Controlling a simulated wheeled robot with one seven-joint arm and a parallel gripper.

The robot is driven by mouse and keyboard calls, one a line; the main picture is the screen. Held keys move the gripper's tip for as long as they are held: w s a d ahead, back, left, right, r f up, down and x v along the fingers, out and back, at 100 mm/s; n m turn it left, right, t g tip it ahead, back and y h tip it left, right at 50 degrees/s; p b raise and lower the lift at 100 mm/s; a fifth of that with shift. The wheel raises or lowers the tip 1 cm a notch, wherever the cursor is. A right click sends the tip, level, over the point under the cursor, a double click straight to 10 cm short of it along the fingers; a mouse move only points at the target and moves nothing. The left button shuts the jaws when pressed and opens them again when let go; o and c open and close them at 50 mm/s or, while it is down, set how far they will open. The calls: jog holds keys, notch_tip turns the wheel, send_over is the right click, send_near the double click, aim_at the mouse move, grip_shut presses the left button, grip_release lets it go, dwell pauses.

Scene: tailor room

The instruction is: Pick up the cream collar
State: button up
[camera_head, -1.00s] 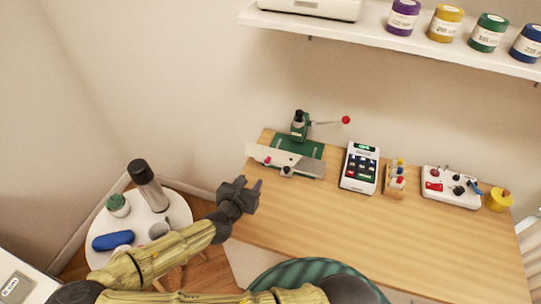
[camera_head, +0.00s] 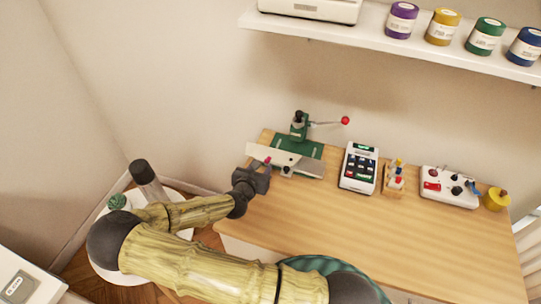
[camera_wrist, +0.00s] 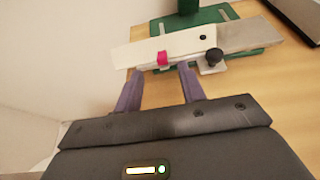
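The cream collar (camera_wrist: 150,50) appears as a long pale strip lying across the front of the green press on the wooden table; it also shows in the head view (camera_head: 262,153). A small pink clip or tab (camera_wrist: 162,58) sits on its near edge. My gripper (camera_wrist: 160,73) is open and empty, its two purple-grey fingers pointing at the strip, with the pink tab ahead between the tips. In the head view my gripper (camera_head: 263,168) is at the table's left end, just in front of the strip. I cannot tell whether the fingertips touch it.
The green press (camera_head: 298,130) has a red-knobbed lever, and a grey metal plate (camera_wrist: 250,37) with a black knob (camera_wrist: 211,58) beside the strip. A keypad device (camera_head: 360,167) stands to the right. The table front (camera_head: 330,220) is clear. A shelf (camera_head: 400,42) hangs above.

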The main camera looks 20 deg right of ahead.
aim_at(266, 161)
jog(key=shift+w+d, duration=0.1)
jog(key=p+x, duration=0.1)
jog(key=x, duration=0.3)
jog(key=shift+d+r, duration=0.1)
jog(key=shift+w+d+f, duration=0.25)
jog(key=shift+w+f, duration=0.05)
grip_shut()
